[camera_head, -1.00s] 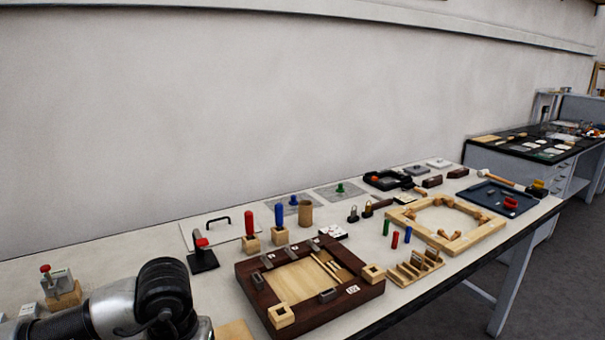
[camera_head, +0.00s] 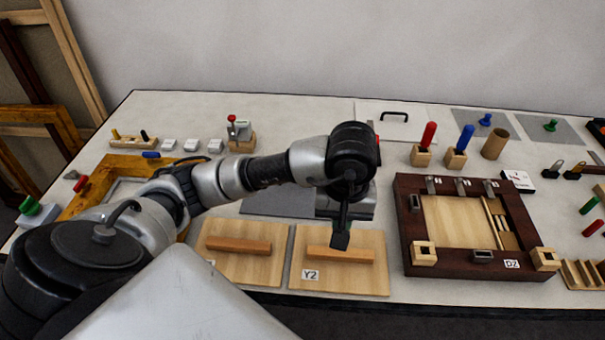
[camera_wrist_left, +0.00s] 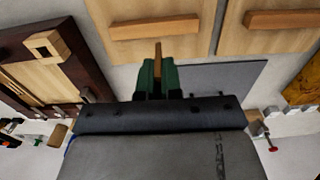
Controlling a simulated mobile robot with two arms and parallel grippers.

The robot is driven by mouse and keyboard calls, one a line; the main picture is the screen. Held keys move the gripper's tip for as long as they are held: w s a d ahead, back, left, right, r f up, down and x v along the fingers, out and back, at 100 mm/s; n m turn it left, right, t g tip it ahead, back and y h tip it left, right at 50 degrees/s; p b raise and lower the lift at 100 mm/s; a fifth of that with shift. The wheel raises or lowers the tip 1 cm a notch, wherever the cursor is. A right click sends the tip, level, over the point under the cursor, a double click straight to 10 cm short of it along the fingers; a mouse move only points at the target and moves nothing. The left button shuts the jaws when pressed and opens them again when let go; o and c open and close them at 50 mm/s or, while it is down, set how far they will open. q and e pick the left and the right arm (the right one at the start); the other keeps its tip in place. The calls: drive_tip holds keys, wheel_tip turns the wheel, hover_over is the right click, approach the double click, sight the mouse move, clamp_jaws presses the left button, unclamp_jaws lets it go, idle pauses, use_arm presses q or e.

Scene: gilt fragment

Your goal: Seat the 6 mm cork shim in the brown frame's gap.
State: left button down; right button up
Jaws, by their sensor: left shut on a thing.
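The dark brown frame (camera_head: 408,232) lies on the bench right of my left arm, tagged D2, with a pale wood panel inside. Upright strips and a brown gap area (camera_head: 503,225) show at the panel's right side. My left gripper (camera_head: 341,236) is over the Y2 board, left of the frame. In the left wrist view its green fingers (camera_wrist_left: 158,80) are shut on a thin brown strip, the cork shim (camera_wrist_left: 158,54), which sticks out past the tips. The frame also shows at the left of that view (camera_wrist_left: 92,50). My right gripper is not in view.
Two pale boards with wooden bars, one tagged Y2 (camera_head: 375,278), lie at the front edge. Corner blocks (camera_head: 424,253) and metal clips (camera_head: 462,186) sit on the frame. Red (camera_head: 428,136) and blue (camera_head: 465,139) handled tools stand behind it. A gold frame (camera_head: 104,172) lies far left.

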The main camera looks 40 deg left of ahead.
use_arm(q)
drive_tip(key=p, duration=0.2)
approach(292, 236)
drive_tip(key=d, duration=0.3)
drive_tip(key=shift+s+d+r, duration=0.2)
drive_tip(key=shift+s+r, duration=0.05)
drive_tip(key=a+f, duration=0.1)
drive_tip(key=a, duration=0.1)
drive_tip(key=shift+w+a+f, duration=0.2)
drive_tip(key=shift+a+f, duration=0.15)
drive_tip(key=shift+f, duration=0.05)
drive_tip(key=shift+a+f+p, duration=0.35)
drive_tip(key=shift+f, duration=0.05)
wheel_tip(292, 236, down, 3)
drive_tip(key=shift+f+p, duration=0.15)
drive_tip(key=shift+p, duration=0.4)
drive_tip(key=shift+f, duration=0.4)
drive_tip(key=c, duration=1.3)
unclamp_jaws()
drive_tip(key=shift+w, duration=0.1)
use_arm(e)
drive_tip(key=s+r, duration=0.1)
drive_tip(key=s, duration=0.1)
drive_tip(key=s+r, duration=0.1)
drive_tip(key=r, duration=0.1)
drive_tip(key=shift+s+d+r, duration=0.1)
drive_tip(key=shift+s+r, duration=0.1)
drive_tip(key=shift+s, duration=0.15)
